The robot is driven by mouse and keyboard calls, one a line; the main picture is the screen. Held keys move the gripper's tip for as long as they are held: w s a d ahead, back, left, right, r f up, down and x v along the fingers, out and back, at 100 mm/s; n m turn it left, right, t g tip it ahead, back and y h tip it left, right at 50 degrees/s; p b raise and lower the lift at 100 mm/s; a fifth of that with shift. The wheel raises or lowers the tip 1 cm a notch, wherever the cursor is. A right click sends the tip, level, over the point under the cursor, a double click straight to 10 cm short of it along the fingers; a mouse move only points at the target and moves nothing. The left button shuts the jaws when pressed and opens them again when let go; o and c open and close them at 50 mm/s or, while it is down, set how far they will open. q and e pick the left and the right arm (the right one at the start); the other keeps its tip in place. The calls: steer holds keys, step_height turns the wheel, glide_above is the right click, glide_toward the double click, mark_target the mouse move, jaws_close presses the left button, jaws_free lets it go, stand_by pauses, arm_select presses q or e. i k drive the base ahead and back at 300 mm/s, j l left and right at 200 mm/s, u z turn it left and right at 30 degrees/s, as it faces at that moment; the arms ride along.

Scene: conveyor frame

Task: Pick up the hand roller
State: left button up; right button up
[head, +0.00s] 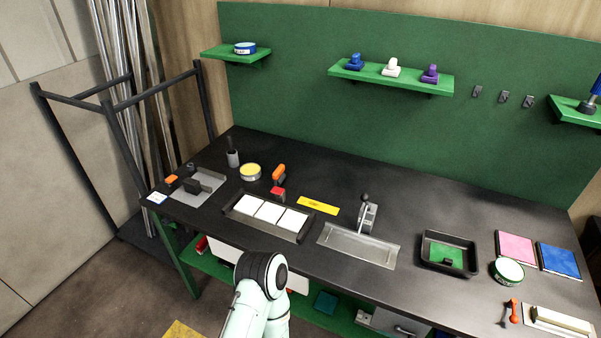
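An orange-handled tool (279,173) with a red block-like end stands towards the back of the black bench, left of centre. It looks most like the hand roller, but its shape is too small to be sure. A smaller orange-handled tool (512,311) with a dark end lies at the front right of the bench and could also be it. One pale arm of mine rises at the bottom centre, in front of the bench. Neither gripper shows, and nothing is seen held.
A yellow-topped can (250,172) stands left of the orange-handled tool. A holder with white tiles (234,211) is in front, a yellow strip (318,205) to the right. A lever device (367,214) and a black tray (425,261) stand farther right. Bare bench lies behind them.

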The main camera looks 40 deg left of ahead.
mark_target(279, 175)
steer(key=k+j+z, duration=0.15)
steer(key=j, duration=0.2)
steer(key=j+z, duration=0.15)
steer(key=j, duration=0.2)
steer(key=k+j+z, duration=0.15)
steer(key=j, duration=0.15)
steer(key=k+j, duration=0.15)
steer(key=j, duration=0.2)
steer(key=k+j+z, duration=0.1)
steer(key=j, duration=0.2)
steer(key=k+j, duration=0.2)
steer(key=j, duration=0.15)
steer(key=z, duration=0.05)
